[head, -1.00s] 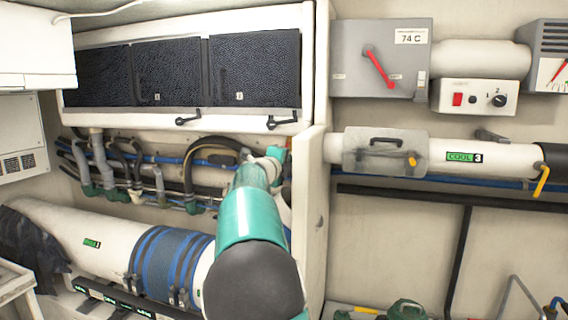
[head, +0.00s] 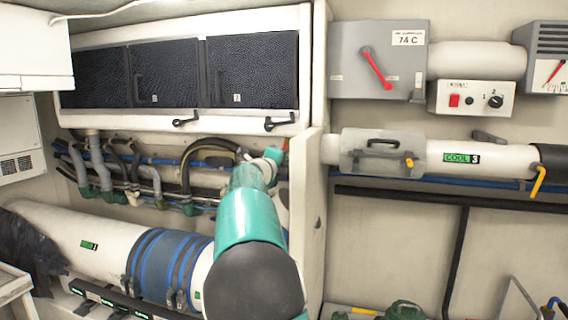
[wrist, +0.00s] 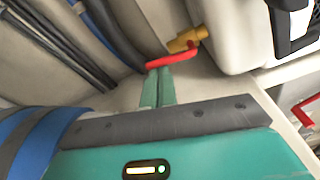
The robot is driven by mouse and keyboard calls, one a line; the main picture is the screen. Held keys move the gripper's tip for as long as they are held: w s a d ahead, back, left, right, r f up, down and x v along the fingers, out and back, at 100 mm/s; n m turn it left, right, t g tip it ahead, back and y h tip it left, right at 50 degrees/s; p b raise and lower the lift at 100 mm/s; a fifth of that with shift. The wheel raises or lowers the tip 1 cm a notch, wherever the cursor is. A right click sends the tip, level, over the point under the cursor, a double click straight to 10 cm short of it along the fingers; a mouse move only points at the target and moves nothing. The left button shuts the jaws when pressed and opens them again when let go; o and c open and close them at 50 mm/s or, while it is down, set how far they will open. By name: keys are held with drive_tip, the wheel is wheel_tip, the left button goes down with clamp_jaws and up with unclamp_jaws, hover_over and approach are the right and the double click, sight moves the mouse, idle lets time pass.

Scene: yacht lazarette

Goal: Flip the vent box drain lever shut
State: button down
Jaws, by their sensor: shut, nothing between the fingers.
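The vent box with dark mesh panels (head: 180,125) hangs on the wall at upper left in the head view. In the wrist view a red lever (wrist: 172,58) sits on a brass valve (wrist: 187,41) beside a pale box corner. A bit of red (head: 286,144) shows below the vent box's right corner in the head view. My gripper (wrist: 158,72) has its two green fingers together with nothing between them. The fingertips lie right at the lever's near side; I cannot tell whether they touch it. In the head view my arm largely hides the gripper.
Dark hoses and pipes (head: 150,180) run along the wall left of my gripper. A large white duct with a blue sleeve (head: 160,262) lies below. A pale partition (head: 309,230) stands close to the right of my arm. Another red handle (wrist: 306,110) shows at the wrist view's right edge.

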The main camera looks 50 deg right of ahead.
drive_tip(key=shift+w+m, duration=0.15)
drive_tip(key=shift+m, duration=0.15)
drive_tip(key=w+m, duration=0.1)
drive_tip(key=m, duration=0.2)
drive_tip(key=w+a+r+m+y, duration=0.1)
drive_tip(key=m, duration=0.3)
drive_tip(key=w+a+r+m+t, duration=0.1)
drive_tip(key=m, duration=0.3)
drive_tip(key=shift+w+r+y, duration=0.15)
drive_tip(key=shift+w+y, duration=0.1)
drive_tip(key=shift+y, duration=0.15)
